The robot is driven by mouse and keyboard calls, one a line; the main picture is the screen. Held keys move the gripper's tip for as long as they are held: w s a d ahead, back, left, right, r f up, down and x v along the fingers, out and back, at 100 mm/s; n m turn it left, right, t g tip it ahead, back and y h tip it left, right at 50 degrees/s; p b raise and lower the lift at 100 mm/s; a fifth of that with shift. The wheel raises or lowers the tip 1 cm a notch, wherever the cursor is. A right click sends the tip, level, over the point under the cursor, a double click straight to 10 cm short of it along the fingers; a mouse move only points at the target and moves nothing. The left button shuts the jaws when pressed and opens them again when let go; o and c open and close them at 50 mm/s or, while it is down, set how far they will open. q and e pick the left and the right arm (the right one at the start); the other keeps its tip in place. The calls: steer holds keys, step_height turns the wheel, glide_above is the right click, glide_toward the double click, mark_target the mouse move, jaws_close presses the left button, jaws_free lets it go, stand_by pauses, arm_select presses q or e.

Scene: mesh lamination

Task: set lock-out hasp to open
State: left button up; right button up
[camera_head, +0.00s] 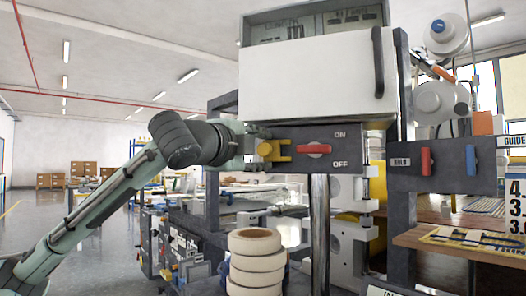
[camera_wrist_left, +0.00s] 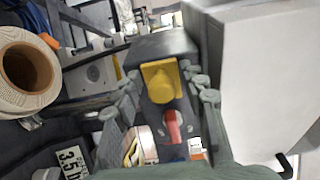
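The yellow lock-out hasp (camera_head: 272,151) sits at the left end of a dark switch box (camera_head: 350,136), beside a red rotary handle (camera_head: 313,149) between the ON and OFF marks. The handle lies horizontal. In the left wrist view the hasp (camera_wrist_left: 160,84) lies between my finger pads, with the red handle (camera_wrist_left: 172,127) just below it. My left gripper (camera_head: 250,146) is at the box's left end, by the hasp. Its fingers are spread apart, with gaps on both sides of the hasp. Whether the hasp is open or closed I cannot tell. My right gripper is not in view.
A white cover (camera_head: 310,82) with a dark handle stands directly above the switch box. Stacked tape rolls (camera_head: 256,262) stand below. A second dark panel (camera_head: 440,164) with red and blue handles is at right. Open floor lies at far left.

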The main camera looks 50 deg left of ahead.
arm_select(q)
steer(key=shift+d, duration=0.15)
steer(key=shift+s, duration=0.15)
steer(key=v, duration=1.1)
steer(key=shift+s, duration=0.3)
steer(key=shift+d, duration=0.15)
